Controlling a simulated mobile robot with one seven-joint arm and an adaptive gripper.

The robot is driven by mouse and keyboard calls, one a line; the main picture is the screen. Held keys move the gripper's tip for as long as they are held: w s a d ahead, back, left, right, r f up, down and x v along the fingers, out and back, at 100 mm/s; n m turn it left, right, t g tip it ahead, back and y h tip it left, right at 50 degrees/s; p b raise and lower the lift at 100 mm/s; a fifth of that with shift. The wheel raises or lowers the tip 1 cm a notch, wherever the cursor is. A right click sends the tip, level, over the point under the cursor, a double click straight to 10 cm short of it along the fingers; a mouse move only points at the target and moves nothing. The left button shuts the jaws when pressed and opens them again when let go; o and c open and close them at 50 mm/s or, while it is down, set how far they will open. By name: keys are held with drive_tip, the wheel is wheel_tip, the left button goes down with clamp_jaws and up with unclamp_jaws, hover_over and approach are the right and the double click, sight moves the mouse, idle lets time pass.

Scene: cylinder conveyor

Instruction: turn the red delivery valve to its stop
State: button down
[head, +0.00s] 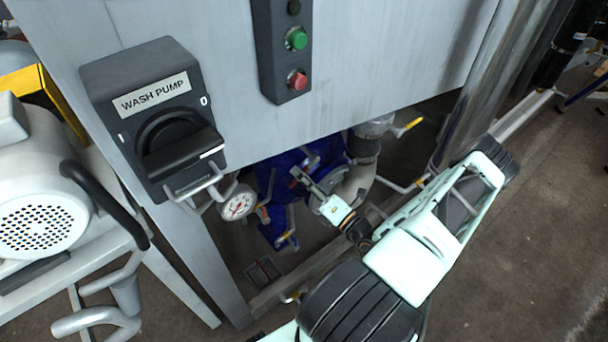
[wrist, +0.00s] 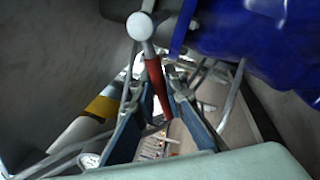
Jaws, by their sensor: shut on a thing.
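The red delivery valve handle (wrist: 156,84) shows in the wrist view as a red lever below a round grey metal hub (wrist: 141,26). My gripper (wrist: 161,88) has its two blue-grey fingers on either side of the lever and is shut on it. The lever runs down between the fingers, slightly tilted. In the head view my gripper (head: 308,182) reaches under the grey cabinet, in front of the blue pump body (head: 270,185). I cannot make out the red handle in that view.
The grey cabinet (head: 390,60) hangs over the work area, with a black wash pump switch (head: 165,125) and green and red buttons. A white motor (head: 40,190) stands at left. Floor is open at right.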

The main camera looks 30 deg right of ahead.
drive_tip(key=r+m, duration=0.1)
drive_tip(key=m, duration=0.1)
drive_tip(key=r+m+h+p, duration=0.1)
drive_tip(key=m, duration=0.1)
drive_tip(key=shift+a, duration=0.4)
drive_tip(key=shift+a+r+m+t+h+p, duration=0.1)
drive_tip(key=shift+r+m+t+h+p, duration=0.25)
drive_tip(key=shift+m, duration=0.55)
drive_tip(key=shift+r+m+t+h+p, duration=0.15)
drive_tip(key=shift+r+m+p, duration=0.25)
drive_tip(key=shift+m, duration=0.5)
drive_tip(key=c, duration=2)
unclamp_jaws()
